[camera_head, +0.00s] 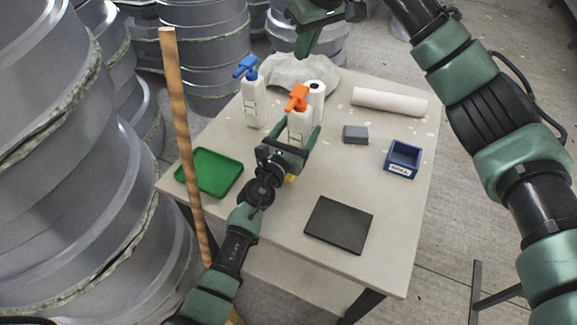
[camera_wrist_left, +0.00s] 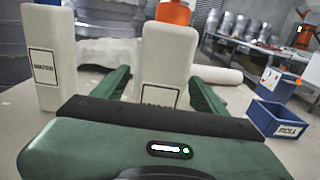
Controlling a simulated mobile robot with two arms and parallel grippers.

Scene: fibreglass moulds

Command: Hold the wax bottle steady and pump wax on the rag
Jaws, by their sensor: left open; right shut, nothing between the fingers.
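A white bottle with an orange pump head (camera_head: 298,121) stands upright on the table. My left gripper (camera_head: 290,140) is open, with its fingers on either side of this bottle; the left wrist view shows the bottle (camera_wrist_left: 165,65) between the green fingers. Contact cannot be told. A second white bottle, with a blue pump head (camera_head: 253,100), stands behind to the left. I cannot surely read which label says wax. My right gripper (camera_head: 305,42) is shut and empty, high beyond the bottles. A crumpled whitish cloth (camera_head: 290,70) lies at the table's back; whether it is the rag is unclear.
On the table (camera_head: 270,225) are a green tray (camera_head: 210,172), a dark flat pad (camera_head: 338,225), a grey block (camera_head: 355,134), a blue bin (camera_head: 403,158) and a white roll (camera_head: 390,103). A wooden pole (camera_head: 185,130) rises by the left edge. Large grey moulds crowd the left.

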